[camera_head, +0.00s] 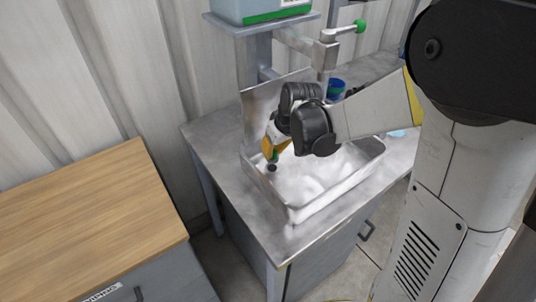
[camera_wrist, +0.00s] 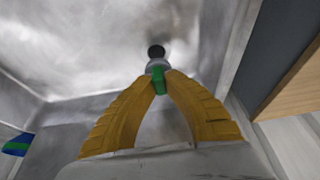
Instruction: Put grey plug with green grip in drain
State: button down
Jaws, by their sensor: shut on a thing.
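The grey plug with the green grip (camera_wrist: 158,68) is between the fingertips of my gripper (camera_wrist: 160,82) in the wrist view, which is shut on the green part. The dark round drain (camera_wrist: 156,51) shows just beyond the plug's grey end in the wrist view. The plug appears close to the drain, but I cannot tell whether they touch. In the head view my gripper (camera_head: 272,152) points down inside the left part of the metal sink (camera_head: 330,192). A dark spot below it there may be the plug's lower end or the drain.
A tap with a green handle (camera_head: 345,32) stands behind the sink. A blue cup (camera_head: 336,88) stands on the metal counter at the back. A raised shelf holds a grey and green tote (camera_head: 262,10). A wooden-topped cabinet (camera_head: 85,215) stands at the left.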

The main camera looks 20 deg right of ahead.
aim_at(273, 160)
jog(key=shift+f+b, duration=1.05)
jog(key=shift+f, duration=0.95)
jog(key=shift+f, duration=0.15)
jog(key=c, duration=1.5)
grip_release()
jog(key=shift+c, duration=0.2)
